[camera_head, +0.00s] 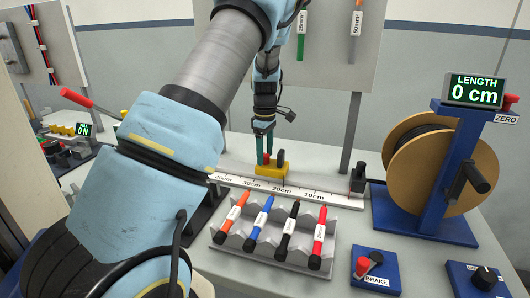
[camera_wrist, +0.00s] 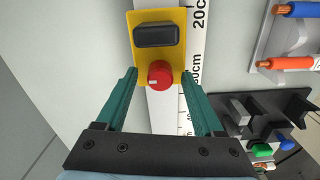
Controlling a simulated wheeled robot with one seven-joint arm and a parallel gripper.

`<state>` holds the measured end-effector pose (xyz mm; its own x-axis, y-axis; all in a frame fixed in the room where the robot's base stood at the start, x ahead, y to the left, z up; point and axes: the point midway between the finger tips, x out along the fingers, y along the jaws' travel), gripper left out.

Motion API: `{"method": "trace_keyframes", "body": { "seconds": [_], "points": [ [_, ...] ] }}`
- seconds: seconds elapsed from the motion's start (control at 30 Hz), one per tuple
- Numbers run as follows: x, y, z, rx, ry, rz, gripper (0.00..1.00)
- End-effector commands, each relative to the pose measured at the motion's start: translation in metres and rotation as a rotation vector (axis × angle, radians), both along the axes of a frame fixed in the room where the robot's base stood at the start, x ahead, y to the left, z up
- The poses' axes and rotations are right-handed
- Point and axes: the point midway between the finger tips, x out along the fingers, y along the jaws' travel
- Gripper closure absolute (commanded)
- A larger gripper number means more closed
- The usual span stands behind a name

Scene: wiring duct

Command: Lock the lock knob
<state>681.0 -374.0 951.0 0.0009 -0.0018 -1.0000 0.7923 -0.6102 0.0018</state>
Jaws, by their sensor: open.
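The red lock knob (camera_wrist: 160,75) sits on a yellow slider plate (camera_wrist: 144,50) beside a black block (camera_wrist: 157,34). A small pale mark shows on the knob's face. In the head view the yellow slider (camera_head: 270,171) sits on the ruler rail near the 20 to 30 cm marks, and the red knob (camera_head: 266,157) is partly hidden by my gripper. My gripper (camera_wrist: 160,77) is open, with one green finger on each side of the knob and visible gaps between. In the head view my gripper (camera_head: 265,148) points down at the slider.
The white ruler (camera_head: 315,196) runs along the table to a black end stop (camera_head: 358,177). A grey rack (camera_head: 225,240) holds several coloured cables in front. A cable reel (camera_head: 430,165) with a "0 cm" display (camera_head: 476,90) stands right. The BRAKE box (camera_head: 376,271) is at front right.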

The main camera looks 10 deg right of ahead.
Motion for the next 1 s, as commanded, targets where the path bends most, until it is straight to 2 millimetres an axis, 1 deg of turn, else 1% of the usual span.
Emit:
{"method": "trace_keyframes", "body": {
  "seconds": [0.1,0.7,1.0],
  "points": [
    [-0.0001,0.0000,-0.0001,0.000,0.000,0.000,0.32],
    [-0.0002,0.0000,0.0002,0.001,0.001,-0.001,0.99],
    [-0.0002,0.0001,0.0002,0.001,0.001,-0.005,1.00]
  ]
}}
